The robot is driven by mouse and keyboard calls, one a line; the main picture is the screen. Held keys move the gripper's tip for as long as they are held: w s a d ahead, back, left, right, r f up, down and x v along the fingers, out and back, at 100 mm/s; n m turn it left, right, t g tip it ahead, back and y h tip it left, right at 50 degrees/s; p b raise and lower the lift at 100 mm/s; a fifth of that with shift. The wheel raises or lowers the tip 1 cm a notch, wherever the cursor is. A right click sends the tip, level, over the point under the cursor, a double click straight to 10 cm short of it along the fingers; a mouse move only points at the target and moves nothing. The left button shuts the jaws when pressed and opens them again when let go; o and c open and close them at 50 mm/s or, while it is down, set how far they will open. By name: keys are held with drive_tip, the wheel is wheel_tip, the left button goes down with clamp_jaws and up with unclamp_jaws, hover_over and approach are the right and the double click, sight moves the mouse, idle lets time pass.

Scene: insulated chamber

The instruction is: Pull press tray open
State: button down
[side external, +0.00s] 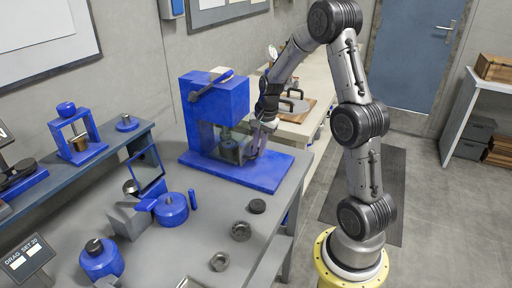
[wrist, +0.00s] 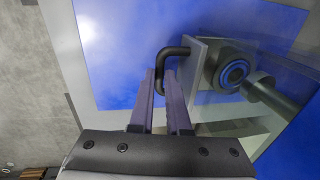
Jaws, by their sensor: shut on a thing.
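The blue press (side external: 215,110) stands on its blue base plate (side external: 262,172) at the back of the grey bench. The press tray (side external: 230,150) sits low in the press frame; in the wrist view its pale front plate (wrist: 193,65) carries a black bent handle (wrist: 168,52). My gripper (side external: 252,158) is in front of the press, at the tray's front. In the wrist view my gripper (wrist: 165,90) has its two fingers on either side of the handle's lower end, shut on it. A round part with a blue ring (wrist: 234,73) shows behind the front plate.
Blue fixtures (side external: 172,208), a tilted mirror (side external: 146,168) and a loose black puck (side external: 257,206) with metal nuts (side external: 241,231) lie on the bench's front part. The base plate's right part is clear. A second bench (side external: 300,125) stands behind.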

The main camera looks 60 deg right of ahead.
drive_tip(key=s, duration=1.1)
drive_tip(key=shift+s+d, duration=0.1)
drive_tip(key=shift+s, duration=0.1)
drive_tip(key=c, duration=0.9)
unclamp_jaws()
drive_tip(key=r, duration=0.4)
drive_tip(key=s+r, duration=0.1)
drive_tip(key=r, duration=0.4)
drive_tip(key=s+r, duration=0.1)
drive_tip(key=r, duration=0.3)
drive_tip(key=shift+s+r, duration=0.2)
drive_tip(key=shift+r, duration=0.15)
